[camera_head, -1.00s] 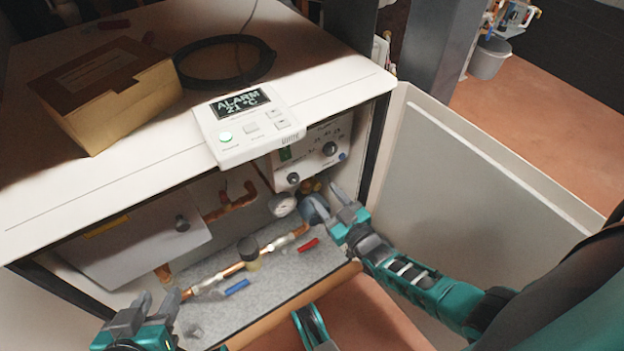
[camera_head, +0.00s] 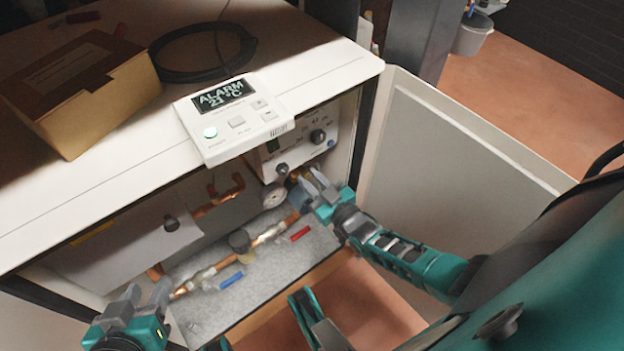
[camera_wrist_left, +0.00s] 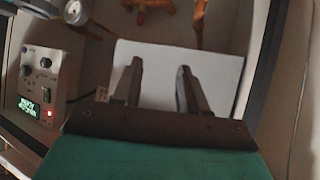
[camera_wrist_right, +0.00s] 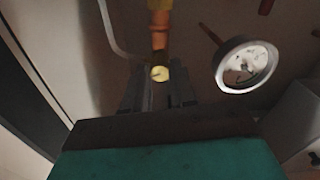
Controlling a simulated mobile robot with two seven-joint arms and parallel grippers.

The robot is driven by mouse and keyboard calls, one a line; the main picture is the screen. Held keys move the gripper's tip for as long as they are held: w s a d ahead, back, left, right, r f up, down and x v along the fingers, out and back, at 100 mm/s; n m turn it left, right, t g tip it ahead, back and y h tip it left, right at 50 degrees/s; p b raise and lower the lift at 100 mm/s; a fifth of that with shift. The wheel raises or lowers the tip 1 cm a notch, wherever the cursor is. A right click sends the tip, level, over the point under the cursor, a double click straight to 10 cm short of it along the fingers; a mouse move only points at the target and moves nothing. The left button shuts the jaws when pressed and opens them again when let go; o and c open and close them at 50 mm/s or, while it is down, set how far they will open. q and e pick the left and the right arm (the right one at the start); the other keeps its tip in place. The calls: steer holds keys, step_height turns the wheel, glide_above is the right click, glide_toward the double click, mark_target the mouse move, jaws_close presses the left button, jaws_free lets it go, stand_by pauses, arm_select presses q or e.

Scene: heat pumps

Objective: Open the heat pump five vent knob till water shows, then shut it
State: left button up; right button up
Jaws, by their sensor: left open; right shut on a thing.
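The heat pump (camera_head: 60,215) stands open at the front, its pipes and controls exposed. A small round brass-yellow knob (camera_wrist_right: 160,73) sits at the end of a copper pipe in the right wrist view, between my right fingertips. My right gripper (camera_head: 308,187) is shut on this knob; it also shows in the right wrist view (camera_wrist_right: 159,92). In the head view the fingers mostly hide the knob. I see no water at it. My left gripper (camera_head: 142,300) is open and empty by the lower left of the opening; it also shows in the left wrist view (camera_wrist_left: 157,75).
A pressure gauge (camera_wrist_right: 245,66) is close right of the knob. A control panel (camera_head: 300,140) sits above. Blue (camera_head: 231,280) and red (camera_head: 300,233) handles lie below on the pipework. The alarm display (camera_head: 222,97), a cardboard box (camera_head: 110,105) and a black coil (camera_head: 200,75) are on top. The open door (camera_head: 450,150) bounds the right.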

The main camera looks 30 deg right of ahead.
steer(key=shift+n, duration=0.4)
jaws_close()
steer(key=n, duration=0.2)
steer(key=shift+n, duration=2.1)
steer(key=shift+w+r, duration=0.1)
steer(key=o, duration=0.9)
jaws_free()
steer(key=shift+o, duration=0.2)
